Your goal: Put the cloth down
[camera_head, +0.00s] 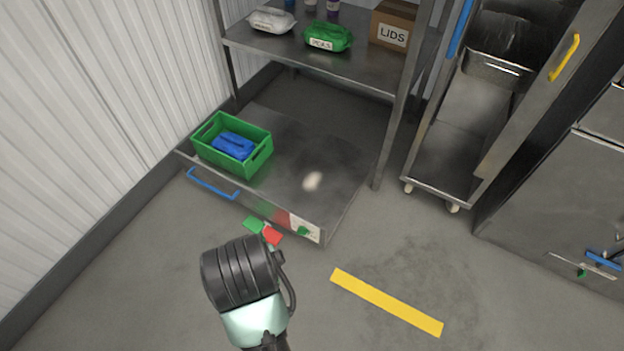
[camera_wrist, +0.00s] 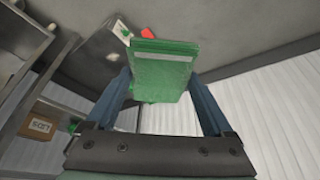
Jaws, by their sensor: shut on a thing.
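A green folded cloth (camera_wrist: 162,75) is between the two blue-grey fingers of my gripper (camera_wrist: 163,82) in the wrist view. The gripper is shut on it, and the cloth sticks out past the fingertips. In the head view, a green piece (camera_head: 253,224), which looks like part of the cloth, shows beyond my dark wrist, with a small red piece (camera_head: 272,236) beside it. My wrist hides the fingers there. They appear above the floor, just in front of the low steel shelf (camera_head: 335,150).
A green crate (camera_head: 258,165) with a blue item (camera_head: 233,146) inside stands on the low shelf's left. A pale patch (camera_head: 312,181) marks the shelf's bare right part. The upper shelf (camera_head: 355,72) holds packs and a LIDS box (camera_head: 394,24). A yellow strip (camera_head: 385,301) crosses clear floor.

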